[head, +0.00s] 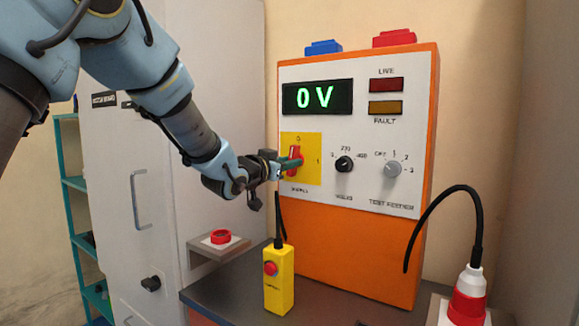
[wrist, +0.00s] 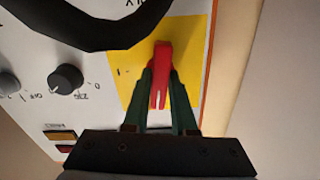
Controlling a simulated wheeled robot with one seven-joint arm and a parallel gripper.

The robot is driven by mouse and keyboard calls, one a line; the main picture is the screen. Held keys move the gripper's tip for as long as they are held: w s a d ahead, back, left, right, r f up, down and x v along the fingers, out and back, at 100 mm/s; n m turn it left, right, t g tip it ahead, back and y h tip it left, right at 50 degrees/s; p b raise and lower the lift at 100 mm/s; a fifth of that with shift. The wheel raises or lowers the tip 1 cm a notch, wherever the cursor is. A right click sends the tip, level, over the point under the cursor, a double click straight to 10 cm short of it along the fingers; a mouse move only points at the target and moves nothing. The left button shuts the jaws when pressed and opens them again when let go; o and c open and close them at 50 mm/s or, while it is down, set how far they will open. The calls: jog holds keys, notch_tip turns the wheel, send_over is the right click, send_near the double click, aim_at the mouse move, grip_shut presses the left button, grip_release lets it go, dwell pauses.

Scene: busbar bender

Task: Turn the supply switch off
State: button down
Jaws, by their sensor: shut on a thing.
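The supply switch is a red handle (head: 295,153) on a yellow plate (head: 314,170) at the lower left of the white front panel. A 0 mark stands above the handle and a 1 mark to its right. The handle looks roughly upright, near the 0. My gripper (head: 292,163) is at the plate, its dark green fingers shut on the handle. In the wrist view the red handle (wrist: 161,60) sits between the two fingers of my gripper (wrist: 161,75). The LIVE lamp (head: 386,85) and FAULT lamp (head: 385,107) look dim.
A black knob (head: 344,164) and a grey TEST FEEDER knob (head: 393,169) are right of the switch. A yellow pendant (head: 278,280) with a red button stands on the dark bench in front. A red plug (head: 468,296) is at the right, and a grey cabinet (head: 140,200) at the left.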

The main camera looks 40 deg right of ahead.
jog(key=shift+n, duration=1)
jog(key=c, duration=0.7)
grip_release()
jog(key=b+v, duration=0.3)
jog(key=v, duration=0.7)
jog(key=shift+s+a, duration=0.1)
jog(key=shift+a, duration=0.25)
